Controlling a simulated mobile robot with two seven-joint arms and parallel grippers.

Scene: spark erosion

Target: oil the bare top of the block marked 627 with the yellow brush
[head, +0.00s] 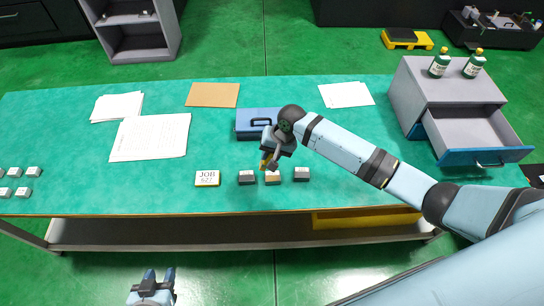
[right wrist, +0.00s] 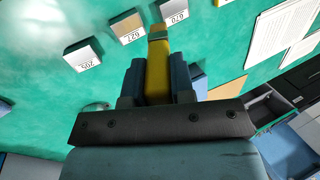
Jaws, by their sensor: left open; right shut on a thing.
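My right gripper (head: 270,157) is shut on the yellow brush (right wrist: 157,70), which points down toward the row of blocks near the table's front edge. The block marked 627 (right wrist: 127,27) is the middle one, with a bare tan top beside its white label; it shows in the head view (head: 272,179), partly behind the brush. The brush tip appears close to its edge, on the side toward block 620; I cannot tell whether they touch. My left gripper (head: 159,275) is open and empty, in front of the table.
A JOB card (head: 207,178) lies left of the blocks. A blue box with a handle (head: 256,120) stands behind my right gripper. A grey cabinet (head: 447,86) with an open drawer (head: 479,139) and two bottles stands at right. Papers (head: 150,138) lie at left.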

